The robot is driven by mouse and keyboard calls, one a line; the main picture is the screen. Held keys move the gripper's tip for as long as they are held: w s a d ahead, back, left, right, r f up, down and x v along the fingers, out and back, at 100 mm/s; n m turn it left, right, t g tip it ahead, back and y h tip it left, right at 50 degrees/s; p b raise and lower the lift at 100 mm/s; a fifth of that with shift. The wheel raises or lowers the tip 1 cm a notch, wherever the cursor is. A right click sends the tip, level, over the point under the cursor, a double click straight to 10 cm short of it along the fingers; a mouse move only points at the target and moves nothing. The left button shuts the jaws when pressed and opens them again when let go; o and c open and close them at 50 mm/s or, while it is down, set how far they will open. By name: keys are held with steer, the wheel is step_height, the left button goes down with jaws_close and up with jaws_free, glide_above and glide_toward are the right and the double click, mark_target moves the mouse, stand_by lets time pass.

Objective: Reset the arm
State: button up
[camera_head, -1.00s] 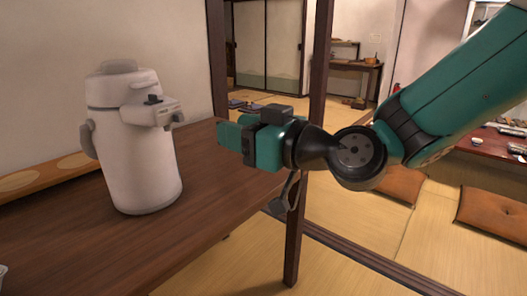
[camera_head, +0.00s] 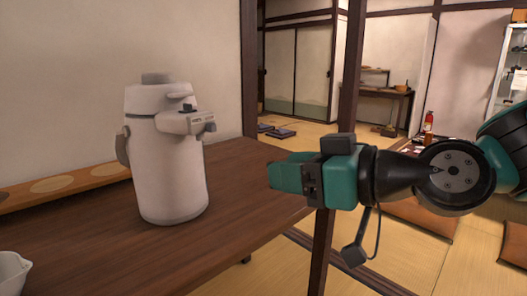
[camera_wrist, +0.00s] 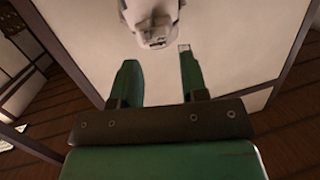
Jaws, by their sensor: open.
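My gripper (camera_head: 275,177) is teal and black and points left in the head view, above the right edge of the dark wooden table (camera_head: 235,205). In the wrist view its two green fingers (camera_wrist: 158,75) stand apart with nothing between them. A white air pot (camera_head: 168,165) stands upright on the table to the left of my gripper, with clear space between them. Its top part also shows in the wrist view (camera_wrist: 150,22), beyond the fingertips.
A white bowl or cup (camera_head: 12,272) is cut off at the near left. A wooden board (camera_head: 65,188) with pale round marks lies along the wall. A dark post (camera_head: 340,130) rises behind my gripper. Floor cushions (camera_head: 415,215) lie on the tatami at right.

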steer(key=s+d+f+m+g+h, duration=0.1)
steer(key=s+d+f+g+h, duration=0.35)
steer(key=s, duration=0.25)
steer(key=s+d+f+m+g+h, duration=0.2)
steer(key=s+d+f+g+h, duration=0.15)
steer(key=s+f+g, duration=0.3)
step_height(320, 180, up, 26)
steer(key=t+p, duration=0.1)
steer(key=p, duration=2.5)
steer(key=shift+s+a, duration=0.2)
steer(key=shift+a, duration=0.2)
